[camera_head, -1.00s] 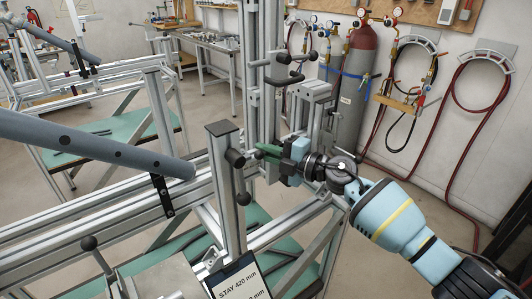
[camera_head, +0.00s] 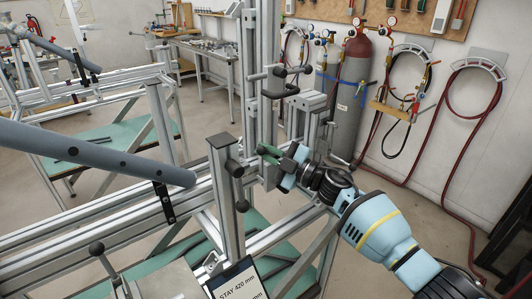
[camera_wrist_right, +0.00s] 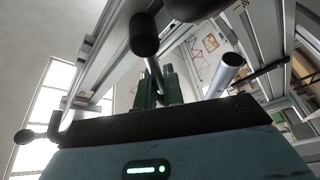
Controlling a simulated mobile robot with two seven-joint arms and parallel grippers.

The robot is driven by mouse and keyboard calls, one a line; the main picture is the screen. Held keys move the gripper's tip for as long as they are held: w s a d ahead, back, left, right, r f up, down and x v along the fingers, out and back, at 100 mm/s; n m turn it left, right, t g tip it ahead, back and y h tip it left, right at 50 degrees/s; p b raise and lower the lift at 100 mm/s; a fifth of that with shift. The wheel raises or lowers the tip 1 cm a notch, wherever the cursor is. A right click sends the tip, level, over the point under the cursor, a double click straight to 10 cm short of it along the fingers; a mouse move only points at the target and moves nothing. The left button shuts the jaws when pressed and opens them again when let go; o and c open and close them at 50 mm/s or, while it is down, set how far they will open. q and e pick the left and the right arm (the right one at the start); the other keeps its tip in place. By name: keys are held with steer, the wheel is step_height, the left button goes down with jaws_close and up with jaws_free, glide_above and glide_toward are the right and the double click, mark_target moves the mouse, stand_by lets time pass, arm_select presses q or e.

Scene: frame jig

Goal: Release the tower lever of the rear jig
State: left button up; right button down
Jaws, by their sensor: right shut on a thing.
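My right gripper (camera_head: 268,152) reaches in from the right, with its green fingertips at the upright aluminium tower (camera_head: 266,50) of the jig. In the right wrist view the green fingers (camera_wrist_right: 158,88) are closed around a thin metal rod topped by a black knob (camera_wrist_right: 145,35), which looks like the tower lever. In the head view the gripped part is mostly hidden by the fingers. A black clamp handle (camera_head: 281,91) sits on the tower above the gripper. My left gripper is not in view.
A short post (camera_head: 224,180) with black knobs stands just left of the gripper. A grey tube (camera_head: 90,150) lies over the aluminium rails at left. A label reading STAY 420 mm (camera_head: 238,283) is at the bottom. A gas cylinder (camera_head: 350,95) and hoses are behind.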

steer(key=c, duration=1.5)
jaws_free()
steer(key=shift+c, duration=0.2)
steer(key=v, duration=0.8)
